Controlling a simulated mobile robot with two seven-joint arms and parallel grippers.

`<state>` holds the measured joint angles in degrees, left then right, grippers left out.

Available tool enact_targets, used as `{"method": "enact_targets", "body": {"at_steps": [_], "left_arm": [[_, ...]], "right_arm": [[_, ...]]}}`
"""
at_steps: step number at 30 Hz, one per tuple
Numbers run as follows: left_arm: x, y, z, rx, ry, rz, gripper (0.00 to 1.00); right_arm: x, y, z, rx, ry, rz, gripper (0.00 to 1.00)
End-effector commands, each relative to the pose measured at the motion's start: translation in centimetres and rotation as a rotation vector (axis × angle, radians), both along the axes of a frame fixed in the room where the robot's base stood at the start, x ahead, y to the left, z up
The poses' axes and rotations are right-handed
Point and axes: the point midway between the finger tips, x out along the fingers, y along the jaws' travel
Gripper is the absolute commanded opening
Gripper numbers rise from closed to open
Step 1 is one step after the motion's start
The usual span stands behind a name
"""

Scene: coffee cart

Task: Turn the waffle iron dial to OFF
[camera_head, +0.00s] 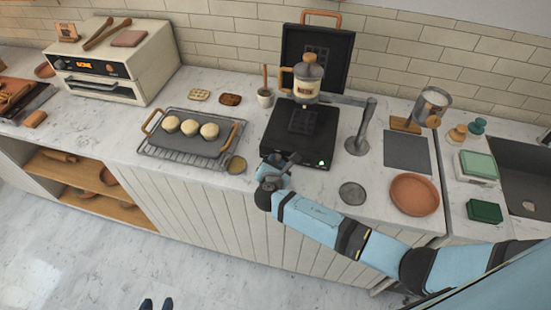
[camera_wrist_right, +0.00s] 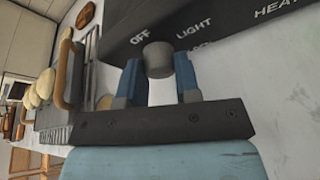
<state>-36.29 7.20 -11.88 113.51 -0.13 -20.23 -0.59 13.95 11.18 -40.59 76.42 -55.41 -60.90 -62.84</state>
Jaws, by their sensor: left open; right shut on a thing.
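The black waffle iron (camera_head: 295,140) stands on the counter with its lid raised. A small green light (camera_head: 321,163) glows on its front. Its grey dial (camera_wrist_right: 158,60) shows in the right wrist view, on a front panel lettered OFF, LIGHT and HEAT. The dial's pointer cannot be made out. My right gripper (camera_head: 283,167) is at the front left of the iron. It is shut on the dial, with blue fingers on either side, also seen in the right wrist view (camera_wrist_right: 159,78). My left gripper (camera_head: 157,303) shows only its fingertips at the bottom edge, apart and empty, over the floor.
A tray (camera_head: 185,146) with several pale buns stands on a rack left of the iron. A small round dish (camera_head: 236,165) lies near my right gripper. A terracotta plate (camera_head: 414,194) is at the right.

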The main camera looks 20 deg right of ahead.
Motion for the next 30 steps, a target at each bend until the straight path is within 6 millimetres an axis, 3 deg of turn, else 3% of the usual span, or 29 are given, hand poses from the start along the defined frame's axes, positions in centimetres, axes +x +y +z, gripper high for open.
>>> {"method": "enact_targets", "body": {"at_steps": [12,30], "left_arm": [[0.37,-0.20,-0.69,-0.016,0.015,0.023,0.43],[0.47,-0.19,-0.16,-0.015,0.005,0.020,0.43]], "right_arm": [[0.06,0.11,-0.05,-0.186,0.126,0.000,0.07],[0.05,0.07,-0.08,-0.222,0.150,0.000,0.07]]}}
